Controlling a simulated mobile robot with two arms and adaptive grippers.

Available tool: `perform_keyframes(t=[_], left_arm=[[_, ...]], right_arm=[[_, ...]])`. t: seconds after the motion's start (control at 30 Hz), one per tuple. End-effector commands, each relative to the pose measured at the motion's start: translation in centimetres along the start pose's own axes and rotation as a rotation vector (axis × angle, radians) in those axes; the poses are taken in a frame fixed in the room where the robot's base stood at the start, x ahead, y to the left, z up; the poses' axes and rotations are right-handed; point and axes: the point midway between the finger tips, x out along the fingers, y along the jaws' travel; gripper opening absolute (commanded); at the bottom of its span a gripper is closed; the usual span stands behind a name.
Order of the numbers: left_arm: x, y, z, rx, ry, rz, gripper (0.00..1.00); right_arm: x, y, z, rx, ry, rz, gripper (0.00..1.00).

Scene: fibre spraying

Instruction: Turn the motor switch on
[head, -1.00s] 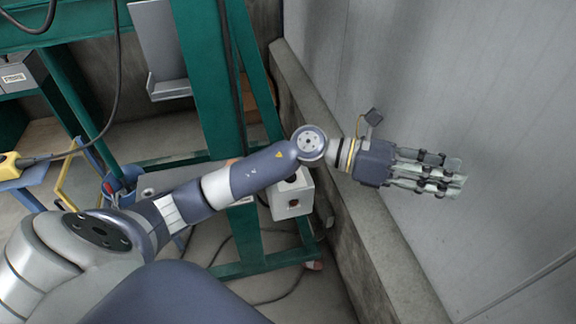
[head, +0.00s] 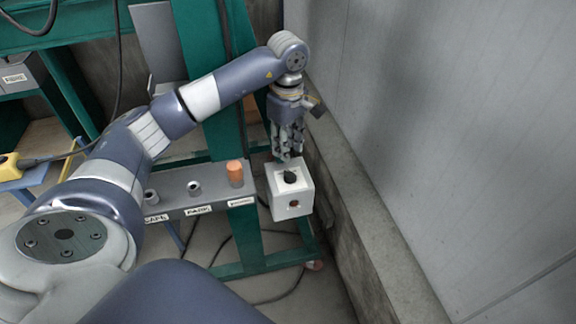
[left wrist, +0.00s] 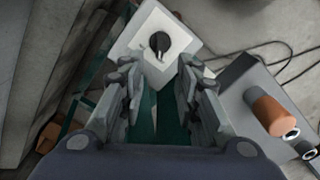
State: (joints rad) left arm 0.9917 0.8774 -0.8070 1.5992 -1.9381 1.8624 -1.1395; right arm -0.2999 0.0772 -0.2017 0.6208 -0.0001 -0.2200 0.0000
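My left gripper (head: 288,155) points down just behind and above the box in the head view. In the left wrist view the knob (left wrist: 159,43) and the white box (left wrist: 147,66) lie beyond the fingertips. The fingers of the left gripper (left wrist: 158,85) are spread apart with nothing between them. I cannot see the knob touched by any finger. My right gripper is in neither view.
A grey labelled shelf (head: 205,192) with sockets and an orange cylinder (head: 235,173) stands left of the box. A green frame (head: 242,240) supports them. A concrete ledge (head: 365,235) and grey wall (head: 450,120) lie close on the right.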

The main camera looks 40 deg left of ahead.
Motion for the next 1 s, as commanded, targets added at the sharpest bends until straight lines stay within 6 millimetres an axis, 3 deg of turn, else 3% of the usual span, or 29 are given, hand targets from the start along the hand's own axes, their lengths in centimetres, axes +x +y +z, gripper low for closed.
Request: perform_keyframes(t=[0.2,0.4,0.6,0.83,0.97,1.0], left_arm=[[4.3,-0.1,0.1,-0.001,-0.003,-0.005,0.30],[7.2,0.0,0.2,-0.001,-0.004,-0.002,0.30],[8.3,0.0,0.1,0.000,-0.003,0.001,0.30],[8.4,0.0,0.1,0.000,-0.003,0.001,0.30],[8.4,0.0,0.1,0.000,-0.003,0.001,0.03],[8.4,0.0,0.1,0.000,-0.003,0.001,0.00]], right_arm=[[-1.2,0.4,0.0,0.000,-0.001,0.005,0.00],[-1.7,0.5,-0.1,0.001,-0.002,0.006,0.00],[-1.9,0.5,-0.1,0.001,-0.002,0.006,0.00],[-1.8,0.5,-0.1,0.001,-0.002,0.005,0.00],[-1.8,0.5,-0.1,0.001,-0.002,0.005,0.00],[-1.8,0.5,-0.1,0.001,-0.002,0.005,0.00]])
